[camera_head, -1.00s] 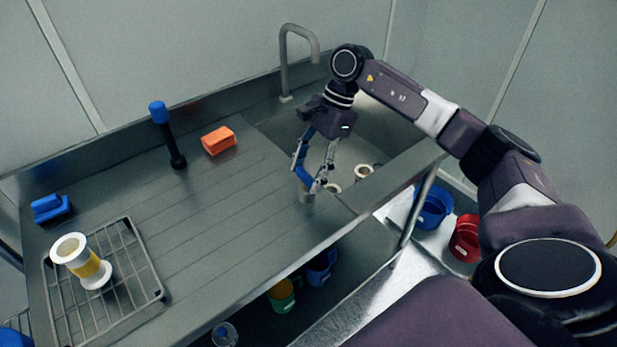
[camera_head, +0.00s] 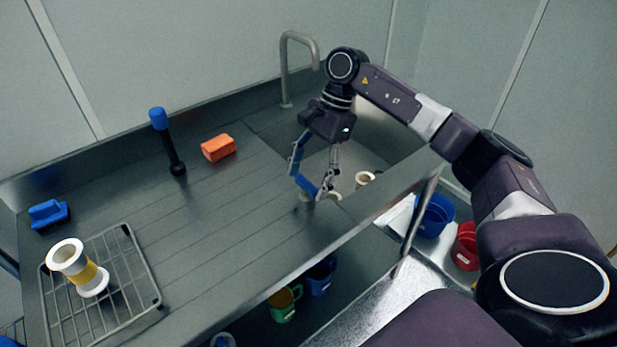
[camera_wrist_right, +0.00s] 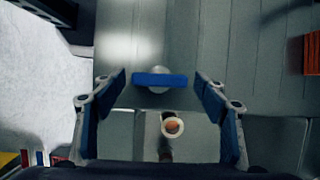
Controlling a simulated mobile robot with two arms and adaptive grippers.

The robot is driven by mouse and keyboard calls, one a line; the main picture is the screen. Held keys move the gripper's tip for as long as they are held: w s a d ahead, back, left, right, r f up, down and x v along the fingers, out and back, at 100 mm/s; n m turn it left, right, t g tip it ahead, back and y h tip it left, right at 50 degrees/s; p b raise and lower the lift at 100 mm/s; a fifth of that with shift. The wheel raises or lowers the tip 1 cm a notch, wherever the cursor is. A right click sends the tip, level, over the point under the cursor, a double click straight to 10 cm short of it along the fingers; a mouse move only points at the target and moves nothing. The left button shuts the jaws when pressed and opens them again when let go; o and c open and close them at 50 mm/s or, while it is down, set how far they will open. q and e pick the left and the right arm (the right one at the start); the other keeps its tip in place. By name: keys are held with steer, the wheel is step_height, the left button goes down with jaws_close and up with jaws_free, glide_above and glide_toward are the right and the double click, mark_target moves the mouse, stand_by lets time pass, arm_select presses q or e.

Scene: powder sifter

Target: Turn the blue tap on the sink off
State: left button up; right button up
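The blue tap handle (camera_wrist_right: 160,79) is a straight bar on a round grey post, lying crosswise in the picture in the right wrist view. In the head view the handle (camera_head: 307,185) shows at my right fingertips, at the near left edge of the sink, partly covered by the fingers. My right gripper (camera_wrist_right: 161,82) is open, pointing down, with one finger to each side of the bar's ends. Gaps show between bar and fingers, and nothing is held. I cannot tell the exact height between fingertips and handle. My left gripper is not in view.
The sink basin (camera_head: 385,140) has a curved grey spout (camera_head: 284,70) behind it and white spools (camera_head: 365,178) inside. On the drainboard are an orange sponge (camera_head: 218,148), a blue-topped black tool (camera_head: 168,140), a blue brush (camera_head: 48,214) and a rack (camera_head: 130,265) with a spool (camera_head: 78,268).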

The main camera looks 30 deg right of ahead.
steer(key=shift+d+r, duration=0.1)
steer(key=v, duration=1.1)
steer(key=shift+r, duration=0.3)
steer(key=shift+d, duration=0.15)
